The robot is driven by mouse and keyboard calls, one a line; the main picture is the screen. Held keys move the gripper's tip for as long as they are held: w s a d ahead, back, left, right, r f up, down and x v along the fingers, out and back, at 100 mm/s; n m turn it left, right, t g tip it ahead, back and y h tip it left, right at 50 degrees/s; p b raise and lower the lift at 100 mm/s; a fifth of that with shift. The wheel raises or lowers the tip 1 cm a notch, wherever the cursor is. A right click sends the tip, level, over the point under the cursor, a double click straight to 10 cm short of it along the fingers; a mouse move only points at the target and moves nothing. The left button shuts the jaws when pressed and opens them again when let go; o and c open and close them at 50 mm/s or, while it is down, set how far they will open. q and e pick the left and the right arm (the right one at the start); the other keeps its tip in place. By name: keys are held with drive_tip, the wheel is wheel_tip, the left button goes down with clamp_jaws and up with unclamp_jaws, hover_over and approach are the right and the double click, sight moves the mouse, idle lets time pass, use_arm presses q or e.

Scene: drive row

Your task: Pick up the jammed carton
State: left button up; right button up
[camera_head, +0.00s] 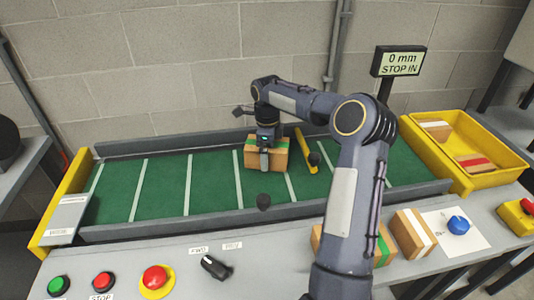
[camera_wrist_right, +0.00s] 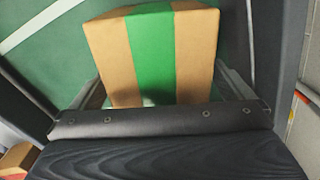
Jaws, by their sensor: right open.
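The carton (camera_head: 280,157) is a brown box on the green conveyor belt (camera_head: 165,185), beside a yellow bar (camera_head: 305,150). In the right wrist view the carton (camera_wrist_right: 150,50) shows a wide green stripe down its middle. My right gripper (camera_head: 264,160) is over the carton and hides part of it in the head view. In the right wrist view the gripper (camera_wrist_right: 162,92) is open, with one finger on each side of the carton. I cannot tell whether the fingers touch it. My left gripper is not in view.
A yellow bin (camera_head: 440,165) at the right holds cartons. A white-striped carton (camera_head: 412,234) and a partly hidden green-striped one stand on the front bench. Buttons and a knob (camera_head: 214,266) line the front left. A display (camera_head: 399,62) reads "0 mm STOP IN". The belt's left part is clear.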

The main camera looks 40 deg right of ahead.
drive_tip(key=shift+f, duration=0.7)
drive_tip(key=c, duration=1.3)
drive_tip(key=shift+r, duration=0.1)
drive_tip(key=shift+c, duration=0.2)
